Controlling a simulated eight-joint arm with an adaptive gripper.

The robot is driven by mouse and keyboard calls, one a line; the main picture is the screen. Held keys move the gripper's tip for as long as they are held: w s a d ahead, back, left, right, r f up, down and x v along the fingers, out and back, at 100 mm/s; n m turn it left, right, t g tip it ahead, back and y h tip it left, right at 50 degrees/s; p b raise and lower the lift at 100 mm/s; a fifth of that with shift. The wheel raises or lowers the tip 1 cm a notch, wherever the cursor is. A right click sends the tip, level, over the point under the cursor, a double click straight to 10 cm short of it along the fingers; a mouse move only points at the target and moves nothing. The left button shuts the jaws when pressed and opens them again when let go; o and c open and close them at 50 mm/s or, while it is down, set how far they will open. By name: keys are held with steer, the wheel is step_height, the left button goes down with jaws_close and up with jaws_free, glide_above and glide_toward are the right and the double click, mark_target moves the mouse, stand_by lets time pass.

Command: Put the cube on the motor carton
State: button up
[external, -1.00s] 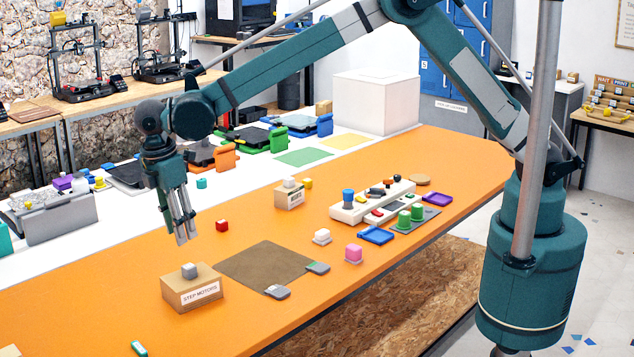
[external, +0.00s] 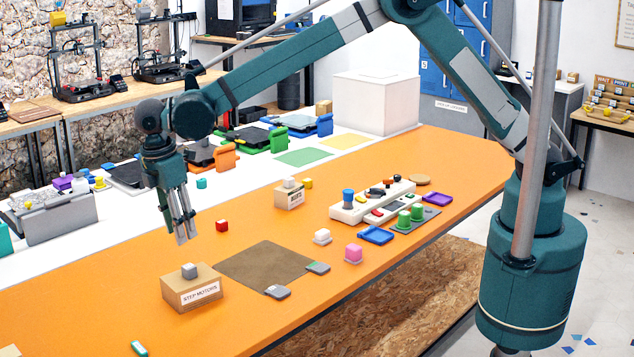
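The motor carton (external: 193,292) is a brown box labelled "STEP MOTORS", standing on the orange table in the front left. A small grey cube (external: 189,271) rests on top of it. A small red cube (external: 222,225) lies on the table behind the brown mat. My gripper (external: 186,240) points down, in the picture just above the grey cube and left of the red cube, apart from both. Its slim fingers are close together, nothing shows between them, and whether they are fully shut is unclear.
A brown mat (external: 262,269) lies right of the carton, with grey pieces (external: 277,292) at its edge. A second small carton (external: 289,200), a pink piece (external: 353,253), a white piece (external: 322,237) and a blue tray (external: 375,235) stand further right. The orange table's front left is mostly clear.

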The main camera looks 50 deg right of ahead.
steer(key=w+d+r+m+t+y, duration=0.1)
steer(key=w+d+r+m, duration=0.1)
steer(key=d+r, duration=0.55)
steer(key=w+d+r+m, duration=0.25)
steer(key=d+r, duration=0.25)
steer(key=d, duration=0.6)
steer(key=s+d+r+m+t, duration=0.15)
steer(key=d+r, duration=0.25)
steer(key=d, duration=0.6)
steer(key=s+d+r+m+y, duration=0.1)
steer(key=s+d+r+m, duration=0.15)
steer(key=d, duration=0.75)
steer(key=s+d+r+m+t, duration=0.15)
steer(key=d+r, duration=0.25)
steer(key=d, duration=0.6)
steer(key=s+d+f+m+t, duration=0.1)
steer(key=s+d+m, duration=0.3)
steer(key=s+d, duration=0.6)
steer(key=s+d+f+m+t, duration=0.2)
steer(key=s+d+f+m, duration=0.2)
steer(key=s+d, duration=0.7)
steer(key=d, duration=0.3)
steer(key=shift+d, duration=0.25)
